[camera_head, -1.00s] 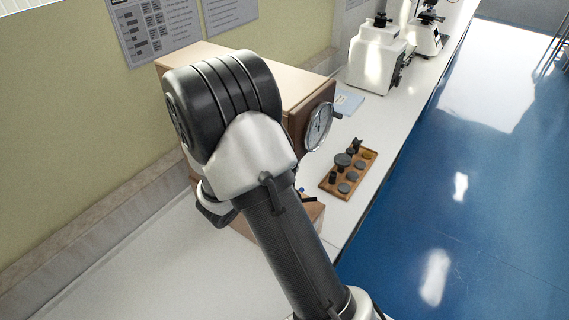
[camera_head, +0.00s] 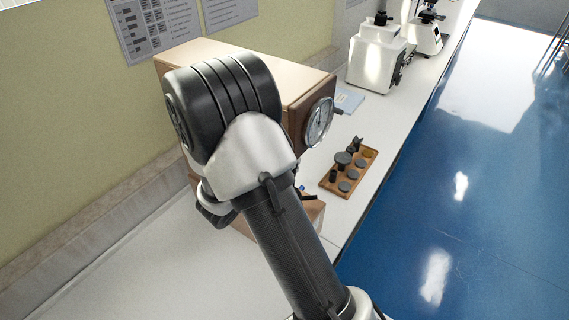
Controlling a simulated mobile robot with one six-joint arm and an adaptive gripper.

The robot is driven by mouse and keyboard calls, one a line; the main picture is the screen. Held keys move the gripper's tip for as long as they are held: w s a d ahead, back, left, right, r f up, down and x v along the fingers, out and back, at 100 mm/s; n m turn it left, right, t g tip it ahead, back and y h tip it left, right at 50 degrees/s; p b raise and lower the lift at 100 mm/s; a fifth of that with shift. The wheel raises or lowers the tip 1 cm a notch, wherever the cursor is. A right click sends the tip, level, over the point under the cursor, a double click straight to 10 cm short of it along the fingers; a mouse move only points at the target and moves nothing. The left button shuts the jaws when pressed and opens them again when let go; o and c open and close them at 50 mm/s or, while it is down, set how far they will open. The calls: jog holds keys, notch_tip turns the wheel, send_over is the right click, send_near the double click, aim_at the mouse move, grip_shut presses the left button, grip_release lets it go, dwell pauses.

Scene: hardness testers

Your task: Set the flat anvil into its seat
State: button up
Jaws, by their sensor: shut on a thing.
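My arm fills the middle of the view and hides much of the hardness tester (camera_head: 310,88), a tan box-shaped machine with a round dial (camera_head: 319,122) on its front. My gripper is not visible; it is hidden behind my own arm. I cannot make out the flat anvil for certain, nor its seat, which lies out of sight. A wooden tray (camera_head: 329,187) to the right of the tester holds several dark grey parts, among them a broad-topped, mushroom-shaped piece (camera_head: 343,159) and several low round discs.
The white bench (camera_head: 125,265) is clear at the lower left. A light blue sheet (camera_head: 348,100) lies behind the tray. A white machine (camera_head: 376,62) and a microscope-like instrument (camera_head: 427,35) stand farther back. The bench's right edge drops to a blue floor (camera_head: 480,200).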

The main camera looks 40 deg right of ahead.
jog(key=o, duration=1.1)
jog(key=shift+c, duration=1.2)
jog(key=s+a, duration=0.2)
jog(key=a, duration=0.4)
jog(key=shift+s+a+r, duration=0.2)
jog(key=shift+a, duration=0.1)
